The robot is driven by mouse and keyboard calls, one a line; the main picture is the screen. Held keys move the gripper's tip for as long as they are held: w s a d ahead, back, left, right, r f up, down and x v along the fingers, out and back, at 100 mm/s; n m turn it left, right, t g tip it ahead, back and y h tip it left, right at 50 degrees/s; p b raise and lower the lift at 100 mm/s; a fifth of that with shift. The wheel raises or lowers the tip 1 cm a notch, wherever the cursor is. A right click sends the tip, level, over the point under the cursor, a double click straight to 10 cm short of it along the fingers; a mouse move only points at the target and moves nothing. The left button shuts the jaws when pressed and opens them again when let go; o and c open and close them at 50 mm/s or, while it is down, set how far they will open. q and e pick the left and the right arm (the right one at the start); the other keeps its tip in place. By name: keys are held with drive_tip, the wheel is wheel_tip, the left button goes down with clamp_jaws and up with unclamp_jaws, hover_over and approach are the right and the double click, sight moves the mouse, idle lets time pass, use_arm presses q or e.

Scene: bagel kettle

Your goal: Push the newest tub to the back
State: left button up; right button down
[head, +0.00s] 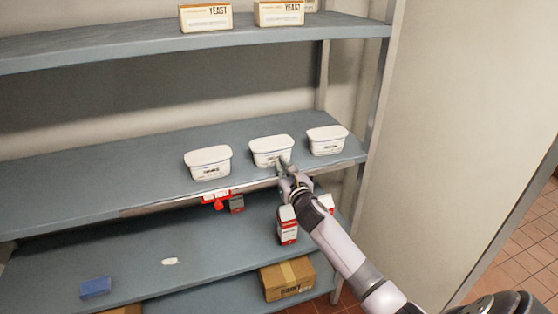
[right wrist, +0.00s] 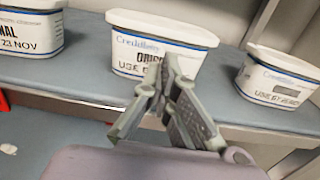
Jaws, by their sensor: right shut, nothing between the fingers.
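Three white lidded tubs stand upright in a row on the middle shelf (head: 90,172): a left tub (head: 208,162), a middle tub (head: 270,151) and a right tub (head: 327,140). In the right wrist view the left tub (right wrist: 28,30) shows "23 NOV". The middle tub (right wrist: 135,42) has its date line mostly hidden behind my fingers. The right tub (right wrist: 276,80) has a "USE BY" line too small to read surely. My right gripper (head: 284,164) is shut and empty, its tips (right wrist: 165,78) at the middle tub's front face; I cannot tell whether they touch.
Yeast boxes (head: 206,18) stand on the shelf above. Below are red-and-white cartons (head: 287,225), a cardboard box (head: 287,280) and a blue block (head: 95,288). A shelf post (head: 375,95) rises right of the right tub. Bare shelf lies behind the tubs.

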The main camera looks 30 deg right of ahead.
sight(276, 158)
drive_tip(key=shift+x, duration=1.05)
drive_tip(key=b+x, duration=0.1)
drive_tip(key=x, duration=0.1)
drive_tip(key=shift+w+f+b, duration=0.1)
drive_tip(key=shift+w+b, duration=0.25)
drive_tip(key=shift+w, duration=0.05)
drive_tip(key=shift+w+d, duration=0.25)
drive_tip(key=shift+w, duration=0.25)
drive_tip(key=shift+s, duration=0.1)
